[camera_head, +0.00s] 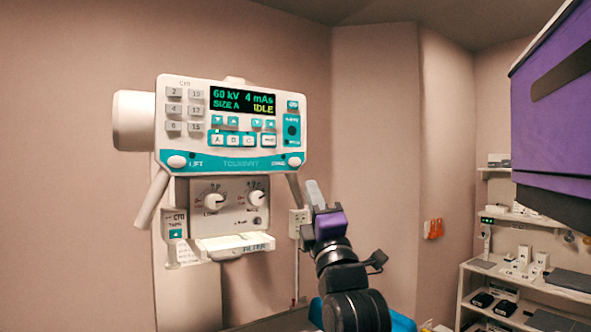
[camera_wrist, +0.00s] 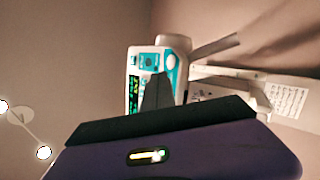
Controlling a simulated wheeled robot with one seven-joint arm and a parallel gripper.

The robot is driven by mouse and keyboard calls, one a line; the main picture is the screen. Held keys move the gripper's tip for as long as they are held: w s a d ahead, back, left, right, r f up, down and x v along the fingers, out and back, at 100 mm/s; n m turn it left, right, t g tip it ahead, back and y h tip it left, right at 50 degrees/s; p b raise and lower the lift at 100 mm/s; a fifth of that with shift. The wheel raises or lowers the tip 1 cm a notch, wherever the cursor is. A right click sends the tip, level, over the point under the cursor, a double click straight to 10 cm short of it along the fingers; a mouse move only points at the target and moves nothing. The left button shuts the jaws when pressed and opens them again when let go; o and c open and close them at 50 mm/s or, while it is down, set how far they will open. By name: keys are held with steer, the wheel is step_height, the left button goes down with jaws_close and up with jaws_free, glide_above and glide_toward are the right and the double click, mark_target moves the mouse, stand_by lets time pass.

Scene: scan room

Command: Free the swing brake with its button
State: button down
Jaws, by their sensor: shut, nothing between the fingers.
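The control head (camera_head: 229,125) is a white panel with a teal lower strip, seen from the front. A white oval button (camera_head: 293,161) sits at the strip's right end beside a small label too blurred to read surely. Another oval button (camera_head: 176,161) at the left end is marked LIFT. My gripper (camera_head: 313,190) is shut and empty, below and right of the right oval, apart from it in the picture. In the wrist view the panel is turned sideways; my dark fingers (camera_wrist: 157,92) cover part of it, and the right oval (camera_wrist: 171,62) shows above them.
The display (camera_head: 242,101) reads 60 kV, 4 mAs, IDLE. Two handles (camera_head: 152,199) (camera_head: 295,190) hang below the head. A knob panel (camera_head: 229,206) and white ledge (camera_head: 237,246) sit underneath. A purple block (camera_head: 548,120) fills the upper right; shelves (camera_head: 470,275) stand behind it.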

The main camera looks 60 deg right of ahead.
mark_target(295, 162)
step_height(295, 162, up, 6)
steer(key=s+d+g+h, duration=0.1)
steer(key=s+h, duration=0.1)
steer(key=shift+s+d+f, duration=0.25)
steer(key=shift+s+d, duration=0.1)
steer(key=shift+s, duration=0.05)
steer(key=shift+w, duration=0.1)
steer(key=w+d+b, duration=0.1)
steer(key=w+d, duration=0.3)
steer(key=w, duration=0.3)
steer(key=shift+w+d, duration=0.2)
steer(key=shift+d, duration=0.05)
stand_by(1.7)
steer(key=shift+w+d, duration=0.25)
steer(key=shift+w, duration=0.05)
